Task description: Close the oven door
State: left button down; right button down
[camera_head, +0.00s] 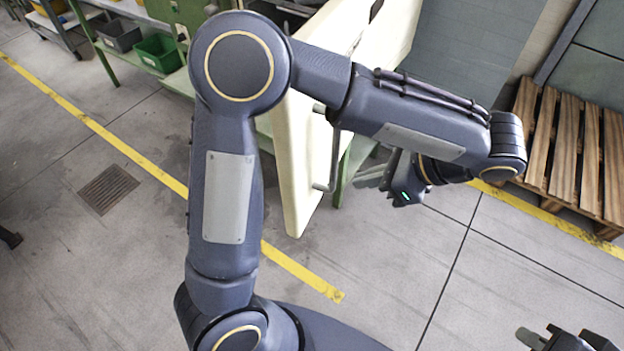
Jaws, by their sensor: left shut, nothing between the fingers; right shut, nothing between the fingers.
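The oven door (296,165) is a cream panel that stands open, seen nearly along its edge, left of centre. A grey bar handle (335,160) is on its right-hand face. My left arm crosses in front of the door's upper part and hides it. My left gripper (366,178) is shut and empty just right of the handle, its fingers pointing left towards it; I cannot tell whether they touch. My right gripper (531,338) is shut and empty at the bottom right corner, partly cut off by the frame, well away from the door.
A green-framed workbench (181,78) stands behind the door, with a black bin (118,36) and a green bin (160,53) farther left. Yellow lines and a drain grate (108,190) mark the floor. The floor in front is clear.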

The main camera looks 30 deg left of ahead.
pick_arm(q)
send_near(298, 184)
notch_tip(298, 184, down, 4)
jog(key=a+p, duration=0.2)
jog(key=a, duration=0.1)
jog(key=shift+s, duration=0.15)
jog(key=shift+a+f, duration=0.15)
jog(key=shift+a, duration=0.4)
jog(key=shift+a, duration=0.1)
